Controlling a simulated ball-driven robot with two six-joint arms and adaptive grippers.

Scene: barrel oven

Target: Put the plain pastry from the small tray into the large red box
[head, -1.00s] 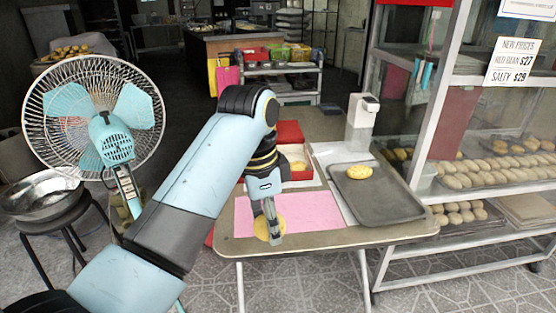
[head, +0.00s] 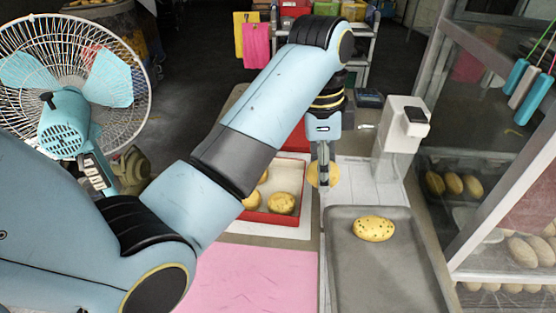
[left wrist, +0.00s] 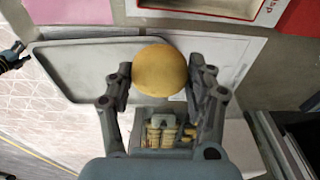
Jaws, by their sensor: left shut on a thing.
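My left gripper (head: 323,182) is shut on a round, plain yellow pastry (left wrist: 160,70). It holds the pastry over the table, between the large red box and the grey tray. In the head view the fingers partly cover the pastry (head: 313,174). The red box (head: 270,217) is left of the gripper, with a pale inside and a few golden pastries in it. Part of the box is hidden by my arm. Its edge also shows at the top of the left wrist view (left wrist: 205,13). The grey tray (head: 350,275) is at lower right, with a speckled pastry (head: 374,228) on it.
A white dispenser (head: 400,140) stands behind the tray. A glass-sided shelf with pastries (head: 515,250) is close on the right. A pink mat (head: 260,280) lies in front of the box. A fan (head: 68,122) is at left.

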